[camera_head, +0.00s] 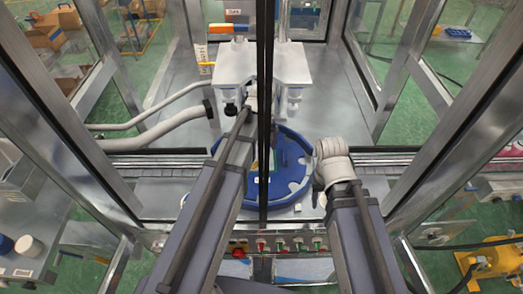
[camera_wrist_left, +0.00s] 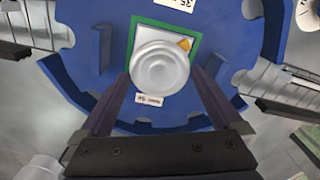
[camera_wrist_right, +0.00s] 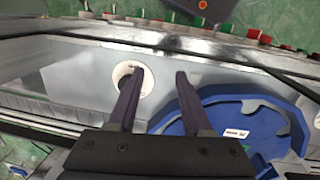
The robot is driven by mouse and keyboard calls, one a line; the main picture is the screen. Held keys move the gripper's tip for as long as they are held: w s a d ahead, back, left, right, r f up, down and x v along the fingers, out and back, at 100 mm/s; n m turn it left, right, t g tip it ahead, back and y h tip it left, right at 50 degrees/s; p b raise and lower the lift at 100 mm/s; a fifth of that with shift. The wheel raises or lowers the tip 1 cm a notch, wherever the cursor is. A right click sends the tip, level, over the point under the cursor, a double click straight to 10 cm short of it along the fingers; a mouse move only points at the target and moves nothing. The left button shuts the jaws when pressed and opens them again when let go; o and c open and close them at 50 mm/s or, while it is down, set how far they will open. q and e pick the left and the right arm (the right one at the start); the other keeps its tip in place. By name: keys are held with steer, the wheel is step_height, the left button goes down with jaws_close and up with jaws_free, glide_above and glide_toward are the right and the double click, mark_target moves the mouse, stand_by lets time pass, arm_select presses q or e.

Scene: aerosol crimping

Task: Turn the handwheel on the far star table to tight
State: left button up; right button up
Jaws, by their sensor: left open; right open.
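A blue notched star table (camera_head: 292,187) lies behind the dark upright bar. In the left wrist view the blue table (camera_wrist_left: 85,20) carries a pale round handwheel (camera_wrist_left: 160,68) on a white plate with a green frame and a yellow-orange wedge. My left gripper (camera_wrist_left: 161,78) is open, its fingers to either side of the handwheel's lower part; I cannot tell its height or any contact. In the head view my left arm hides the handwheel. My right gripper (camera_wrist_right: 158,76) is open and empty, beside a blue table (camera_wrist_right: 215,105) and over a white-rimmed round opening (camera_wrist_right: 146,82).
White machine housings (camera_head: 292,65) stand behind the blue table. Metal frame posts (camera_head: 65,120) enclose the cell on both sides. Grey hoses (camera_head: 150,137) run in from the left. A row of coloured buttons (camera_head: 280,246) lines the front edge.

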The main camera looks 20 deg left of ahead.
arm_select(q)
steer(key=c, duration=1)
steer(key=m, duration=0.4)
steer(key=shift+d+m, duration=0.1)
steer(key=shift+m, duration=0.3)
steer(key=shift+d+m, duration=0.1)
steer(key=shift+m, duration=1.9)
steer(key=o, duration=1)
steer(key=shift+r, duration=0.1)
